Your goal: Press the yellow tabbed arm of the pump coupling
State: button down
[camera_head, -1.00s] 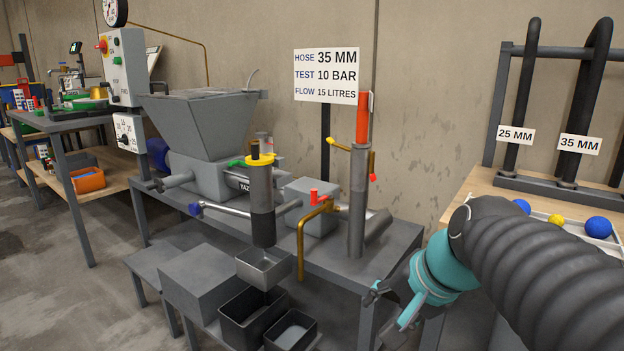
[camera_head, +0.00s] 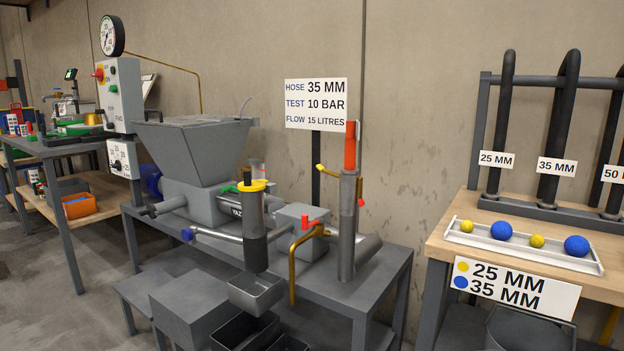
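The yellow-tabbed arm (camera_head: 322,168) is a thin brass-coloured lever with a small yellow end. It sticks out up and to the left from the upper part of a grey upright pipe (camera_head: 347,235), which looks like the pump coupling. A second arm with a red tab (camera_head: 361,202) hangs down on the pipe's right side. An orange-red sleeve (camera_head: 350,146) stands at the pipe's top. My gripper is not in view, so its state and distance from the coupling do not show.
The grey hopper pump (camera_head: 197,150) stands left on the bench (camera_head: 335,292). A yellow-collared cylinder (camera_head: 254,230) and red-handled valve (camera_head: 308,223) are left of the coupling. A sign (camera_head: 316,104) stands behind. Right, a wooden table (camera_head: 440,240) holds a tray (camera_head: 520,252) of balls.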

aim_at(318, 166)
jog(key=k, duration=0.6)
jog(key=u, duration=0.7)
jog(key=i, duration=1)
jog(key=z, duration=0.2)
